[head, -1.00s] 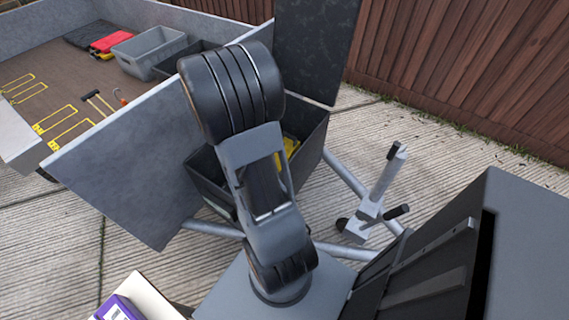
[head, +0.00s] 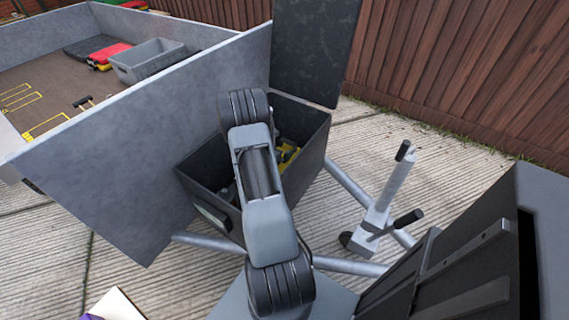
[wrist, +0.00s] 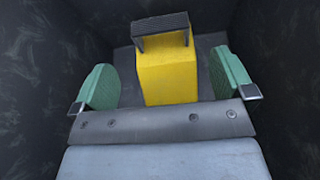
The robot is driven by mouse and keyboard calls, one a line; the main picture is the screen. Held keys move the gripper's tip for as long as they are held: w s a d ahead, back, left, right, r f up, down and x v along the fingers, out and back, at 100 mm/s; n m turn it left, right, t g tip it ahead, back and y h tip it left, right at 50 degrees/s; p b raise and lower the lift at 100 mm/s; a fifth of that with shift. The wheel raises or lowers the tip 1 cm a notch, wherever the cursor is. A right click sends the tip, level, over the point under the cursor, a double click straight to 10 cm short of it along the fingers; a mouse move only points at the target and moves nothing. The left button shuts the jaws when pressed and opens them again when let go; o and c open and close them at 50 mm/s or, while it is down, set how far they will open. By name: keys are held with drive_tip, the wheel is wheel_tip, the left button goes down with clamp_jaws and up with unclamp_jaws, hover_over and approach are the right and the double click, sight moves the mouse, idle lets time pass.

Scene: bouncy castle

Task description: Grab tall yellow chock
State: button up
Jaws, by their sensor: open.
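In the wrist view, a yellow chock (wrist: 168,78) with a dark ribbed piece at its top end lies inside a dark box. My gripper (wrist: 166,82) is open. Its green finger pads are on either side of the chock, with a gap on each side. In the head view, my arm hides the gripper, which is down in the dark open box (head: 312,145). Yellow (head: 288,156) shows in the box to the right of my arm; I cannot tell if it is the same chock.
The box's dark walls stand close around my gripper, and its lid (head: 310,50) is raised. A grey trailer panel (head: 140,130) rises to the left. A jockey stand with handles (head: 380,205) stands to the right. A grey bin (head: 148,60) sits in the trailer.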

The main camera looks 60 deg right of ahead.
sight(287, 143)
drive_tip(key=shift+b+x, duration=0.45)
drive_tip(key=shift+x, duration=3.15)
drive_tip(key=shift+r, duration=0.15)
drive_tip(key=shift+c, duration=0.2)
drive_tip(key=shift+d+r, duration=0.1)
drive_tip(key=c, duration=1.6)
